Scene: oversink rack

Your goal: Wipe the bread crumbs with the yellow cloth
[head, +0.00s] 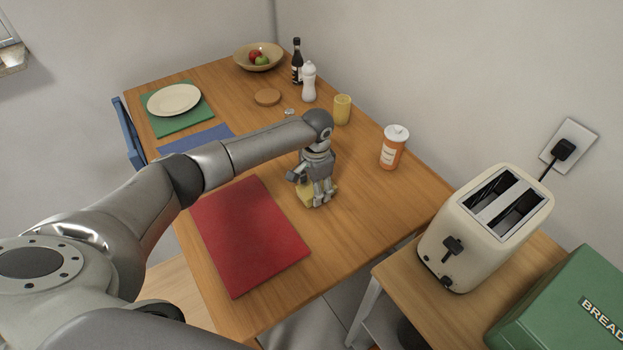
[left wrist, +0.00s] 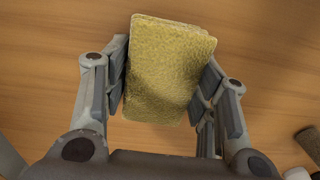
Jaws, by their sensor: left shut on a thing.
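My left gripper (head: 316,188) points down over the wooden table, right of the red mat. It is shut on the yellow cloth (left wrist: 168,75), a folded, thick pad that fills the space between the fingers in the left wrist view. In the head view a little of the cloth (head: 305,197) shows beneath and beside the fingers, at or close to the tabletop. I cannot make out bread crumbs in either view; any under the cloth or fingers are hidden. My right gripper is not in view.
A red mat (head: 245,235) lies left of the gripper. An orange jar (head: 391,153) and yellow cup (head: 342,109) stand behind and right. A white bottle (head: 309,85), dark bottle (head: 297,62) and fruit bowl (head: 240,60) are farther back. A toaster (head: 455,225) stands right, on a separate surface.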

